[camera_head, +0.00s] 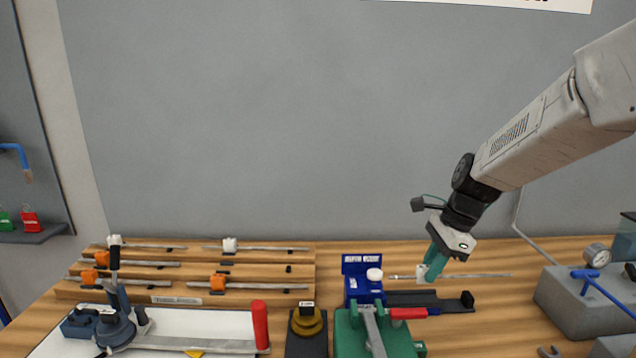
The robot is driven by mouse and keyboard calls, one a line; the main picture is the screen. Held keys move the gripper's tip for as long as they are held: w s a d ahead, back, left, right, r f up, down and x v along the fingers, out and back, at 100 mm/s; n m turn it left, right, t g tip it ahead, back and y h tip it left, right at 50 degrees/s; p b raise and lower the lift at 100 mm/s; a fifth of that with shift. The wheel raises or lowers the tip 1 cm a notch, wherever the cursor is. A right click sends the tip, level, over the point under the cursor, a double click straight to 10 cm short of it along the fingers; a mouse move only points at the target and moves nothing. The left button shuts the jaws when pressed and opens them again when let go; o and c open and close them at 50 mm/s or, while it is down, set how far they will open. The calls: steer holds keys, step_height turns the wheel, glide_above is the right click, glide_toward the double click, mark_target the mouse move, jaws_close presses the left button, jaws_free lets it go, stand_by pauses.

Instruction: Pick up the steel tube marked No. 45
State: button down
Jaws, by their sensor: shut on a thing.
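My gripper (427,277) is at the end of the arm coming in from the right, with its green fingers pointing down. It is shut on a thin steel tube (480,276), which shows on both sides of the fingers and runs roughly level. I cannot read a No. 45 mark on it. Whether the tube touches the bench or hangs just above it cannot be told. More steel tubes with orange or white fittings lie on a stepped wooden rack (180,301) at the left.
A blue fixture (361,279) and a black holder (430,300) stand close to the gripper. A green clamp fixture (404,343) with a red handle is in front. A grey block with a gauge (575,292) stands right. A bender (113,325) sits on a white board at left.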

steer(key=shift+r, duration=1.15)
